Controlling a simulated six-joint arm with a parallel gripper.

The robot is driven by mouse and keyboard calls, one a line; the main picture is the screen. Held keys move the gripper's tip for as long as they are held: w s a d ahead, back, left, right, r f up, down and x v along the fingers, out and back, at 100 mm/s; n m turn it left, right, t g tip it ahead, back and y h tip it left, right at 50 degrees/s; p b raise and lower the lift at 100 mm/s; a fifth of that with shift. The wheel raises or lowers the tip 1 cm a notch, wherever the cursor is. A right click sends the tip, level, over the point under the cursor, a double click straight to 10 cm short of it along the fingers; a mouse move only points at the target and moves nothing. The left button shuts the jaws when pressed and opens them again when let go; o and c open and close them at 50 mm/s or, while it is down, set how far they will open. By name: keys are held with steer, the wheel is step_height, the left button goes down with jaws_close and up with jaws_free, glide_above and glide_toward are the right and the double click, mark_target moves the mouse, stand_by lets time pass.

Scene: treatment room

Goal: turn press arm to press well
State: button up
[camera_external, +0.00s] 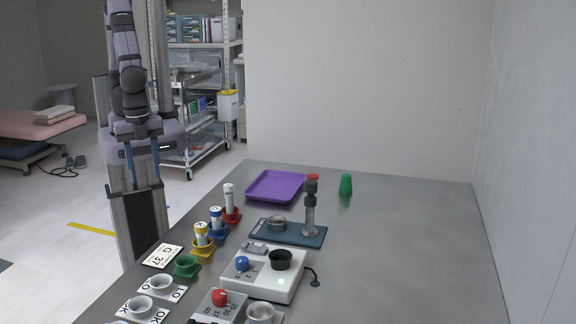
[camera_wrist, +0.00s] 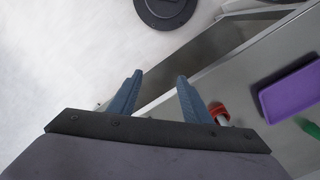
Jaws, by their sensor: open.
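The press stands on a dark teal base plate (camera_external: 262,236) on the table. Its metal post (camera_external: 309,222) is upright at the right of the plate. The dark press arm (camera_external: 311,187) with a red top (camera_external: 313,177) is at the head of the post, not over the well; its exact direction is foreshortened. The press well, a round metal cup (camera_external: 277,223), sits left of the post. My gripper (camera_external: 143,173) is open and empty, far left of the press, beyond the table's left edge. Its two blue fingers also show apart in the wrist view (camera_wrist: 158,90). The press is not visible there.
A purple tray (camera_external: 275,186) and green cone (camera_external: 345,185) are behind the press. Vials in red (camera_external: 232,216), blue and yellow holders stand left. A white device (camera_external: 245,287) with a black cup (camera_external: 281,259) is in front. The table's right side is clear.

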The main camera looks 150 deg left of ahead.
steer(key=w+a+n+t+y, duration=0.1)
steer(key=w+a+t+y, duration=0.15)
steer(key=w+a, duration=0.75)
steer(key=n+t+p, duration=0.1)
steer(key=t+p, duration=0.1)
steer(key=t, duration=0.8)
glide_toward(310, 181)
steer(key=d+f+x, duration=0.1)
steer(key=x, duration=0.2)
steer(key=shift+a+r+t, duration=0.3)
steer(key=shift+a+t, duration=0.05)
steer(key=shift+a, duration=0.15)
steer(key=shift+w, duration=0.1)
steer(key=shift+p+x, duration=1)
steer(key=shift+x, duration=2.65)
jaws_close()
